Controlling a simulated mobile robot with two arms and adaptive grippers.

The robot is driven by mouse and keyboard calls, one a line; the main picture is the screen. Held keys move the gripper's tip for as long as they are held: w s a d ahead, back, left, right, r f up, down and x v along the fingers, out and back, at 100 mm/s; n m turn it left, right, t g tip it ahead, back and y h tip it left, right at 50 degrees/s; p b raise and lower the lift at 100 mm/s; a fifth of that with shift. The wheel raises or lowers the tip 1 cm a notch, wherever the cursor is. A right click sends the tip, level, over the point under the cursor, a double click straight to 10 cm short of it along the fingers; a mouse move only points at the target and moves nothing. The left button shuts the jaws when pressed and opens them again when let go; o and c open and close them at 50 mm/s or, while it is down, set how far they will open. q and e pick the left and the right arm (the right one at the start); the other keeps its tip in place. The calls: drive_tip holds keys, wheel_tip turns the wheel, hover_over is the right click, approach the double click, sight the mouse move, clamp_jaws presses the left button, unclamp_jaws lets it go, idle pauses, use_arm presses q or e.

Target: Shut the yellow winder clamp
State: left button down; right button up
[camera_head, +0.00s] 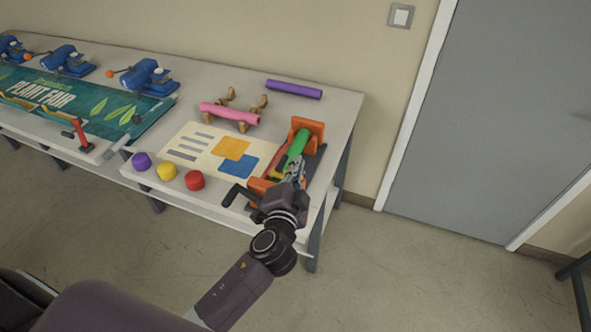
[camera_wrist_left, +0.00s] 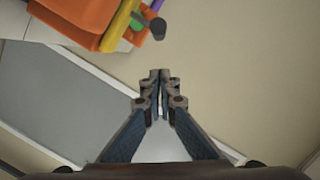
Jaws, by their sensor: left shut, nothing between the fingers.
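A yellow bar (camera_wrist_left: 118,25), which looks like the clamp, shows at the top of the left wrist view beside the orange body (camera_wrist_left: 75,18). In the head view it is mostly hidden; I cannot tell how far it is open. My left gripper (camera_head: 297,162) is over the winder in the head view. Its fingers (camera_wrist_left: 159,76) are together and empty, apart from the yellow bar in the wrist view. My right gripper is not in view.
A black crank handle (camera_head: 235,194) sticks out left of the winder. Purple, yellow and red buttons (camera_head: 194,180) line the front edge. A pink roll (camera_head: 229,113) and a purple roll (camera_head: 294,90) lie behind. A grey door (camera_head: 490,120) is at right.

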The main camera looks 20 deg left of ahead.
use_arm(q)
drive_tip(key=b+v, duration=0.3)
drive_tip(key=v, duration=0.7)
drive_tip(key=s+a+f+n+g, duration=0.6)
drive_tip(key=s+f, duration=0.3)
drive_tip(key=f, duration=0.3)
drive_tip(key=s+d+f+n+g+h, duration=0.1)
drive_tip(key=s+f+g, duration=0.2)
drive_tip(key=s, duration=0.3)
drive_tip(key=s+d+f+g+h, duration=0.2)
drive_tip(key=s+g, duration=0.2)
drive_tip(key=s, duration=0.3)
wheel_tip(320, 180, down, 27)
drive_tip(key=b, duration=0.2)
drive_tip(key=s+a+f+g+b, duration=0.1)
drive_tip(key=s+a+f+g, duration=0.1)
drive_tip(key=s+f, duration=1.6)
drive_tip(key=shift+s+a+f+b, duration=0.2)
drive_tip(key=shift+a+f+b, duration=0.1)
drive_tip(key=shift+a+f, duration=0.35)
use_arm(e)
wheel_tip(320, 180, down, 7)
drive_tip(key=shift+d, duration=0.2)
